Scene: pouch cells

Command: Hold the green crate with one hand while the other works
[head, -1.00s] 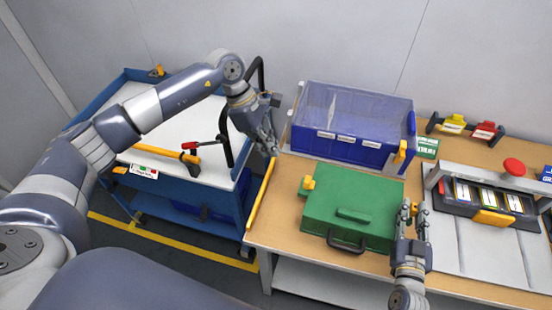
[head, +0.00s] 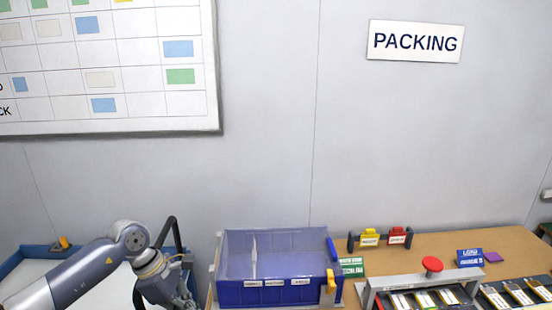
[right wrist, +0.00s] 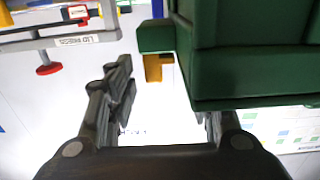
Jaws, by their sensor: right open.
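The green crate (right wrist: 255,75) fills the upper right of the right wrist view, with a yellow latch (right wrist: 158,67) on its side. My right gripper (right wrist: 163,95) is open beside the crate. The latch appears in the gap between its fingers; I see no contact. My left gripper (head: 180,299) is at the bottom edge of the head view, left of the blue bin. Its fingertips are partly cut off, so I cannot tell whether it is open.
The blue bin (head: 240,293) with a clear lid stands on the wooden table (head: 515,240). A fixture with a red knob (head: 432,264) holds several cells to its right. Yellow (head: 370,238) and red (head: 397,237) tagged pieces stand behind. A blue-rimmed cart (head: 38,255) is at left.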

